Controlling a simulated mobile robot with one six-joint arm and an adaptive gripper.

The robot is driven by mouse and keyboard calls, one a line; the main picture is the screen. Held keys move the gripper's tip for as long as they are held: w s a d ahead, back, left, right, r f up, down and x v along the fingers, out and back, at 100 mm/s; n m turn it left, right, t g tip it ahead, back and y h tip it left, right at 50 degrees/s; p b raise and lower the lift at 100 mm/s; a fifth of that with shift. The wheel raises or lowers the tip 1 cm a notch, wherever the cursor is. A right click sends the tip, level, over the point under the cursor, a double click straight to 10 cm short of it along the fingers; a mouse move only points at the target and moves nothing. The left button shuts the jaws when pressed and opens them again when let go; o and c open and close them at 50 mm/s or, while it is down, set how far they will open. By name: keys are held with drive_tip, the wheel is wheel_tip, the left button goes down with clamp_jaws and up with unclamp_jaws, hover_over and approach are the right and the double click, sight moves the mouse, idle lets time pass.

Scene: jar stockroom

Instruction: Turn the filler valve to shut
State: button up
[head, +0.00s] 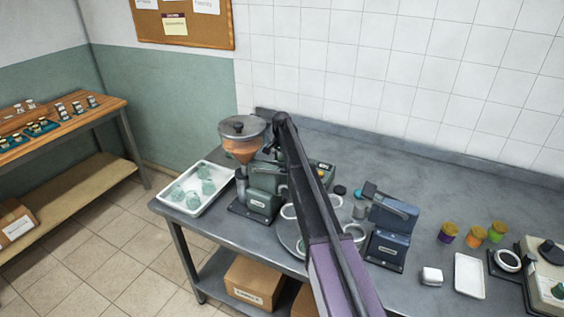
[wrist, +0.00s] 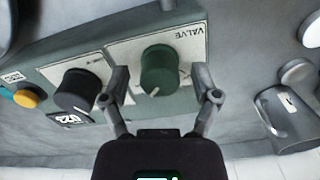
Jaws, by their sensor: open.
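The filler is a green machine (head: 265,178) with a steel hopper (head: 242,128) of orange contents, left of centre on the bench in the head view. In the wrist view its valve is a round dark green knob (wrist: 158,72) on a pale plate marked VALVE. A white pointer mark shows on the knob's lower edge, slightly left. My gripper (wrist: 162,84) is open, one finger on each side of the knob, with visible gaps to it. In the head view my arm hides the gripper and the knob.
Beside the valve are a black knob (wrist: 78,90) and a yellow button (wrist: 26,97). A white tray of greenish jars (head: 196,187) stands left of the filler. A blue machine (head: 390,228) and several lidded jars stand to the right. A grey cup-like part (wrist: 290,118) lies near the right finger.

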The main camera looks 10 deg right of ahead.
clamp_jaws()
drive_tip(key=shift+n, duration=0.4)
drive_tip(key=n, duration=0.7)
drive_tip(key=shift+n, duration=0.3)
drive_tip(key=n, duration=0.4)
drive_tip(key=shift+a+n, duration=0.1)
drive_tip(key=shift+n, duration=0.2)
drive_tip(key=n, duration=0.4)
drive_tip(key=shift+s+n, duration=0.1)
drive_tip(key=shift+n, duration=0.3)
